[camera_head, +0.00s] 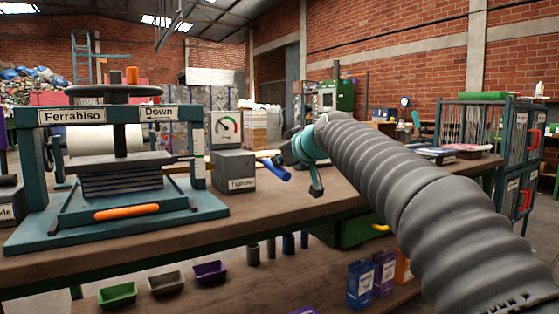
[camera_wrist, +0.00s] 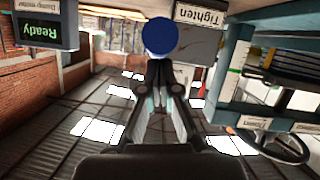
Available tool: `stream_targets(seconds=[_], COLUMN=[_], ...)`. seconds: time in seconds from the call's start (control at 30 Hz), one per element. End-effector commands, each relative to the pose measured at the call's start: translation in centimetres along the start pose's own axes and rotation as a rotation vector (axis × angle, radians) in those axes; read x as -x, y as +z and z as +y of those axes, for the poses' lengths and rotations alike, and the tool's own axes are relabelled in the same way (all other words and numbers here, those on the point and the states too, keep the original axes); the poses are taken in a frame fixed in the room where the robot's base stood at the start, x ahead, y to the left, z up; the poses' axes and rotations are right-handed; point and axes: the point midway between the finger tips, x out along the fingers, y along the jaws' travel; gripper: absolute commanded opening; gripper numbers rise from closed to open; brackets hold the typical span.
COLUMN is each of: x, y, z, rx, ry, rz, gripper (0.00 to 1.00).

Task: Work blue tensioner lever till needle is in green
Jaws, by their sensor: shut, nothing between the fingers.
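The blue tensioner lever (camera_head: 275,169) sticks out to the right from a grey box (camera_head: 233,171) labelled "Tighten" on the bench. In the wrist view its round blue end (camera_wrist: 158,36) faces me, just past my fingertips. My gripper (camera_wrist: 160,68) is shut and empty, its tips overlapping the lower edge of the blue end in the picture; I cannot tell whether they touch. In the head view my gripper (camera_head: 283,158) is beside the lever, partly hidden by its own wrist. The gauge (camera_head: 226,127) above the box has a coloured arc; its needle is too small to read surely.
The Ferrabiso press (camera_head: 115,211) with its handwheel and an orange-handled bar stands left of the box. Small bins (camera_head: 117,294) sit on the lower shelf. A lit "Ready" display (camera_wrist: 42,28) shows in the wrist view. The bench front (camera_head: 190,238) is clear.

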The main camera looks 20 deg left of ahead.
Motion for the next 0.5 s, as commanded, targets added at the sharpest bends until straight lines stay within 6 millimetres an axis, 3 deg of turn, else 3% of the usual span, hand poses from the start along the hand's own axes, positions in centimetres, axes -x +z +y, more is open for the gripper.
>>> stream_targets(seconds=[0.2,0.5], x=[2.1,6.1], y=[-3.3,-1.1], z=[0.9,0.4], rx=[0.000,-0.002], ry=[0.007,0.007], rz=[0.000,0.001], gripper=[0.00,0.00])
